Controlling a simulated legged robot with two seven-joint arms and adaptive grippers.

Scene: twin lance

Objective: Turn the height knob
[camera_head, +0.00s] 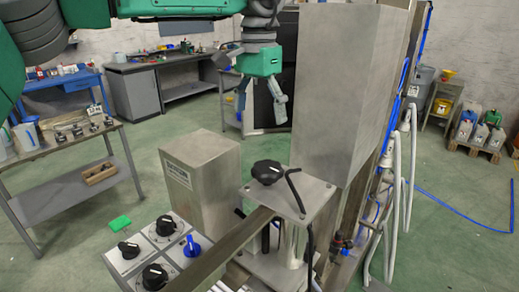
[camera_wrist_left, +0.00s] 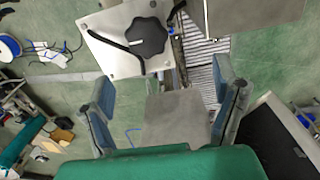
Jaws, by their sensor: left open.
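A black lobed knob (camera_head: 267,172), which looks like the height knob, sits on top of a flat steel plate (camera_head: 312,200) in the middle of the head view. A black bent lever stands beside it. The knob (camera_wrist_left: 146,37) also shows near the top of the left wrist view, with a black bent bar next to it. My left gripper (camera_head: 261,118) is green with grey fingers. It hangs open and empty above and behind the knob, apart from it. In the wrist view the fingers are spread wide below the knob. My right gripper is not in view.
A tall steel column (camera_head: 345,90) stands right of my left gripper. A steel box (camera_head: 200,180) stands left of the knob. A control panel (camera_head: 150,250) with black knobs and a blue knob is at the lower left. Hoses (camera_head: 395,190) hang at the right.

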